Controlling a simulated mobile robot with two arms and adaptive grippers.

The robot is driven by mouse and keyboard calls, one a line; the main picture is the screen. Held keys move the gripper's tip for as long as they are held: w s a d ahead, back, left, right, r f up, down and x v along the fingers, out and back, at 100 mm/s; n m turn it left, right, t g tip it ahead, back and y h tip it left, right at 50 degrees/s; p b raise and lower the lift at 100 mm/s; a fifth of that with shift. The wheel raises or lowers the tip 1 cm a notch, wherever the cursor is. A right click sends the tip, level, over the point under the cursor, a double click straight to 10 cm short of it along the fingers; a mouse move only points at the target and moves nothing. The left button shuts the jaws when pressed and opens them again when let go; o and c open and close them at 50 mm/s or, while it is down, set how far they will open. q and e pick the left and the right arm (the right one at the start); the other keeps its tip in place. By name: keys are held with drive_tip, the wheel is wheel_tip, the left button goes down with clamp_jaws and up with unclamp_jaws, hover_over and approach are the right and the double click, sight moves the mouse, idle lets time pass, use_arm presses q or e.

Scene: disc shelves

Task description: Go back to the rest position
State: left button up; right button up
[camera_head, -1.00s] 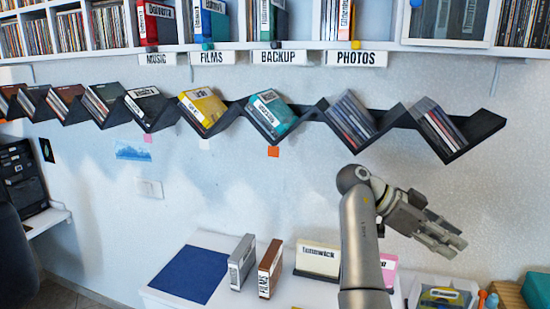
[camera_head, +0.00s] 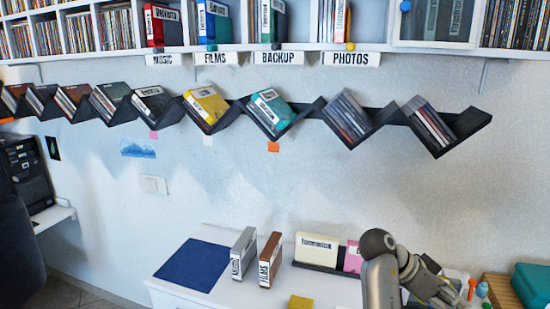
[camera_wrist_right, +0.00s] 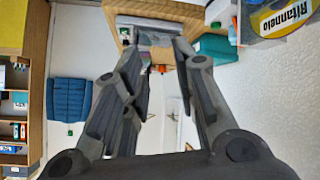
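My right arm is at the lower right of the head view, low over the white table. My right gripper (camera_head: 445,290) is small and partly hidden there by the arm's own links. In the right wrist view my right gripper (camera_wrist_right: 157,45) has its two fingers apart, with nothing held between them. My left gripper is not in view.
The zigzag black shelf (camera_head: 482,122) with slanted disc cases runs along the wall. The white table (camera_head: 228,290) holds a blue mat (camera_head: 193,265), a grey case (camera_head: 243,253), a brown case (camera_head: 270,260) and a cream case (camera_head: 316,250). A teal box (camera_head: 533,285) stands far right.

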drive_tip(key=s+a+f+n+t+y, duration=0.2)
drive_tip(key=s+f+n, duration=0.35)
drive_tip(key=f, duration=0.35)
drive_tip(key=s+a+f+n+t+y, duration=0.2)
drive_tip(key=s+f+n, duration=0.35)
drive_tip(key=f, duration=0.25)
drive_tip(key=s+a+f+n+t+y, duration=0.1)
drive_tip(key=s+a+f+n+y, duration=0.2)
drive_tip(key=s+a+n+y, duration=0.8)
drive_tip(key=s+a+f+m+g+h+b, duration=0.1)
drive_tip(key=s+f+m+h+b, duration=0.15)
drive_tip(key=f, duration=1.35)
drive_tip(key=s+a+f+m+h+b, duration=0.1)
drive_tip(key=s+f+h+b, duration=0.2)
drive_tip(key=f, duration=1.3)
use_arm(q)
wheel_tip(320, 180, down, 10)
drive_tip(key=b, duration=0.4)
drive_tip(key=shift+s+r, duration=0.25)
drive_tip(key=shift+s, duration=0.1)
use_arm(e)
drive_tip(key=s+d+f+g, duration=0.1)
drive_tip(key=s+d+f, duration=0.1)
drive_tip(key=s+f, duration=1.5)
drive_tip(key=shift+s+d+f+n+y, duration=0.35)
drive_tip(key=shift+d+f+y, duration=0.1)
drive_tip(key=shift+f, duration=0.35)
